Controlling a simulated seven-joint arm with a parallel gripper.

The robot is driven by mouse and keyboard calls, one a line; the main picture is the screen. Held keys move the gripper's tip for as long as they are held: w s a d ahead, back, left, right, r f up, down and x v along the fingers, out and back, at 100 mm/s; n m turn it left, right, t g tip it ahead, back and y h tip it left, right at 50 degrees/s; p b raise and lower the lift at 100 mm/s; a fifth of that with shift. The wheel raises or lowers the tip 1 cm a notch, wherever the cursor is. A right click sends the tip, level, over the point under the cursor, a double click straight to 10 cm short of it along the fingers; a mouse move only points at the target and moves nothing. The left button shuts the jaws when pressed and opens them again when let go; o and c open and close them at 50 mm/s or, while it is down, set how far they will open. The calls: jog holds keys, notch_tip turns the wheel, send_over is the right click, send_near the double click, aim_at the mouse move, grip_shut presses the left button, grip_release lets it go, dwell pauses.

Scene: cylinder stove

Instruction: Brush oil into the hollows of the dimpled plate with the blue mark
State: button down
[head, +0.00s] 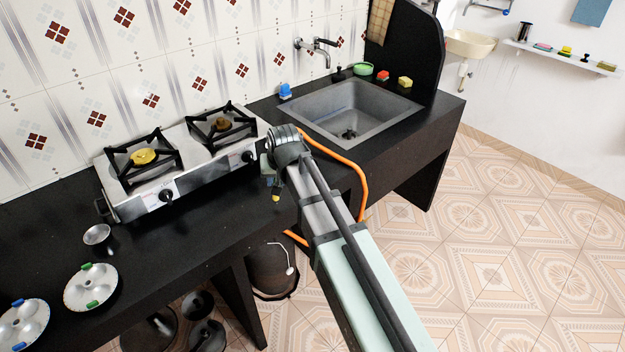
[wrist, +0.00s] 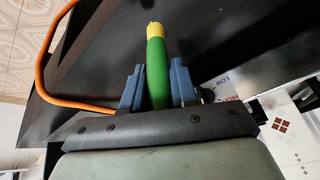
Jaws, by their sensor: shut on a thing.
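My gripper (wrist: 156,80) is shut on a brush with a green handle (wrist: 155,50) and a yellow end, seen between its two blue-grey fingers in the wrist view. In the head view my gripper (head: 271,178) hangs at the counter's front edge, right of the stove, and the brush's yellow end (head: 276,198) shows below it. The bristles cannot be made out. The dimpled plate with blue marks (head: 22,326) lies at the bottom left, partly cut off by the frame. A second dimpled plate with green marks (head: 91,289) lies right of it. A small metal bowl (head: 97,235) stands behind them.
A two-burner stove (head: 180,155) stands on the black counter (head: 190,240), between my gripper and the plates. A sink (head: 350,115) lies to the right. An orange hose (head: 345,165) loops beside my arm. Counter front of the stove is clear.

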jog(key=s+a+r+n+g+y, duration=0.1)
jog(key=s+a, duration=0.5)
jog(key=a, duration=0.6)
jog(key=s+a+r+n+y, duration=0.1)
jog(key=s+a, duration=0.4)
jog(key=a, duration=0.7)
jog(key=s+a+r+n+g, duration=0.1)
jog(key=s+a, duration=0.5)
jog(key=a, duration=0.5)
jog(key=n+g+y, duration=0.1)
jog(key=n+g, duration=0.1)
send_over(12, 320)
jog(key=shift+s+a+f, duration=0.1)
jog(key=shift+s+f, duration=0.1)
jog(key=shift+f, duration=0.55)
jog(key=shift+s+a+f, duration=0.1)
jog(key=shift+s+f, duration=0.1)
jog(key=shift+f, duration=0.5)
jog(key=shift+f, duration=0.75)
jog(key=shift+d, duration=0.1)
jog(key=shift+w+d, duration=0.3)
jog(key=shift+w, duration=0.05)
jog(key=shift+a, duration=0.2)
